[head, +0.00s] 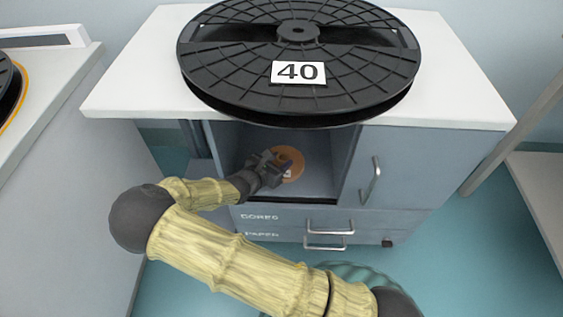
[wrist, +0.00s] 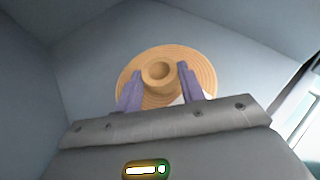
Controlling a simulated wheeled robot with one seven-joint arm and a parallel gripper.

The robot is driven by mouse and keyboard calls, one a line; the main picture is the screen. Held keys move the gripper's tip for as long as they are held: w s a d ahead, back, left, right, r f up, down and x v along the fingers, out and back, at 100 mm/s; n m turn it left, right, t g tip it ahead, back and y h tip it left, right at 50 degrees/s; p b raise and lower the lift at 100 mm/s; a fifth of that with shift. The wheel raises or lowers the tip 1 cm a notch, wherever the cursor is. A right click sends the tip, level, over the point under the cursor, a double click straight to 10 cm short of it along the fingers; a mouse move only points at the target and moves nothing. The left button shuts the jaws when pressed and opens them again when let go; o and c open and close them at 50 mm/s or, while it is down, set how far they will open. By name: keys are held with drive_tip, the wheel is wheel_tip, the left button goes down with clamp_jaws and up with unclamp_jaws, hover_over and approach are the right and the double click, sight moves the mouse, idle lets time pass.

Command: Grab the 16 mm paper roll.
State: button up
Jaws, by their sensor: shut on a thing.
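An orange-tan paper roll (head: 291,166) lies inside the open compartment of the grey cabinet, with a small white label partly showing. In the wrist view the paper roll (wrist: 205,68) shows as a ringed disc with a raised central hub. My gripper (head: 278,163) reaches into the compartment from the left. Its two purple fingers (wrist: 157,82) stand on either side of the hub and are shut on it. The label (wrist: 178,101) is mostly hidden behind the right finger, so I cannot read its size.
The cabinet's compartment walls (head: 228,145) close in around my gripper. A large black reel marked 40 (head: 300,97) sits on the white top (head: 140,75) above and overhangs the opening. A closed door with a handle (head: 371,181) is at the right; closed drawers (head: 290,222) are below.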

wheel_tip(320, 180, up, 10)
drive_tip(key=p, duration=0.5)
idle(0.5)
